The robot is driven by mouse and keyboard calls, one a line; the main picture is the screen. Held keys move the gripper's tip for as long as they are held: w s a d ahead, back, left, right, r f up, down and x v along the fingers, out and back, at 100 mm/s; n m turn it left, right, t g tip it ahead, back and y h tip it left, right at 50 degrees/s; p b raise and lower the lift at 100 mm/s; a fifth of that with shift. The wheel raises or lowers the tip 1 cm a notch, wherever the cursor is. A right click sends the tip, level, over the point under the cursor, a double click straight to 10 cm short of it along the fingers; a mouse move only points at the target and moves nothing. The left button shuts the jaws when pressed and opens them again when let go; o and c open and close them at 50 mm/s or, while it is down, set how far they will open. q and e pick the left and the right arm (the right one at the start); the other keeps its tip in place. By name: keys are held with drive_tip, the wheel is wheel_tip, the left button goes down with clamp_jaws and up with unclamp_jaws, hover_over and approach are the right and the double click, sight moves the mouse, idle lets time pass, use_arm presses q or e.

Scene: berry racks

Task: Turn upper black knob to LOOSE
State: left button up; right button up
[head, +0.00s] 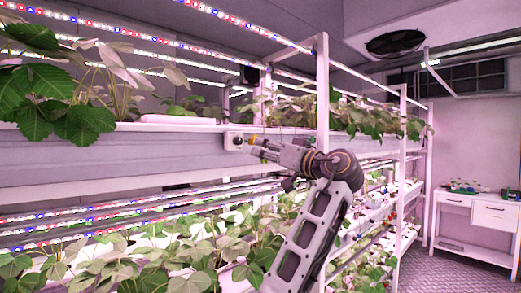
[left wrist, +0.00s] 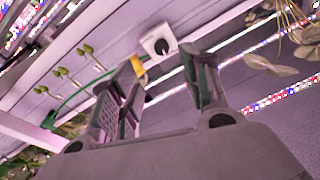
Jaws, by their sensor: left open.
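A small black knob (head: 237,141) sits on a white box fixed to the side of the long upper planting trough. It also shows in the left wrist view (left wrist: 161,46), on the pale box face, beyond the fingertips. Only this one knob can be made out; its markings are too small to read. My left gripper (head: 257,147) is open, just right of the box in the head view. In the left wrist view its two fingers (left wrist: 165,65) stand apart with nothing between them, and the knob lies past the gap, apart from them. My right gripper is not in view.
The upper trough (head: 70,155) holds leafy strawberry plants (head: 75,95). Light strips (head: 60,235) and more plants run below. A yellow piece (left wrist: 138,66) shows near the left fingertip. A white table (head: 475,210) stands far right.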

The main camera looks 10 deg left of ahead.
use_arm(q)
drive_tip(key=shift+s+d, duration=0.15)
drive_tip(key=shift+d, duration=0.05)
drive_tip(key=shift+f, duration=0.15)
idle(0.3)
